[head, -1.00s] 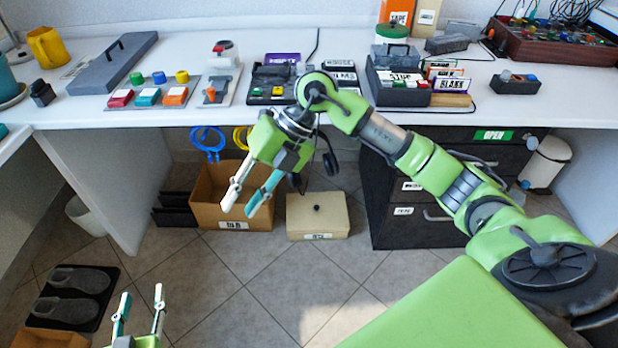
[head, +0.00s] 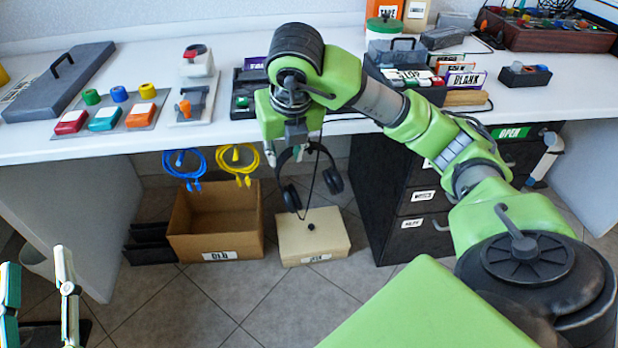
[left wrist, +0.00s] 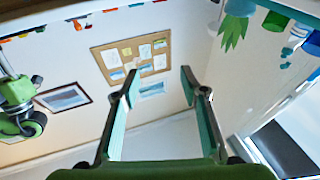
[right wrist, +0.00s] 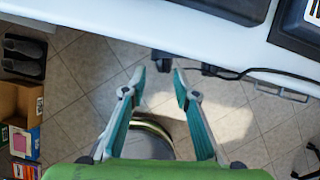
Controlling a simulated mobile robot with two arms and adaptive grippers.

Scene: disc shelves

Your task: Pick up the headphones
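The black headphones (head: 333,181) hang below the desk's front edge in the head view, above a beige box, with both ear cups showing. The right wrist (head: 290,105) is in front of the desk edge just above them and hides part of the headband. In the right wrist view my right gripper (right wrist: 160,76) is open, and a small dark piece shows near the gap between its fingertips. I cannot tell whether that is the headphones. My left gripper (head: 37,265) is open and empty at the lower left, far from the headphones; it also shows in the left wrist view (left wrist: 160,74).
The white desk (head: 30,140) overhangs the headphones. A blue cable (head: 184,163) and a yellow cable (head: 238,165) hang left of them. An open cardboard box (head: 215,250) and the beige box (head: 313,238) stand on the floor below. Dark drawers (head: 405,225) stand close at right.

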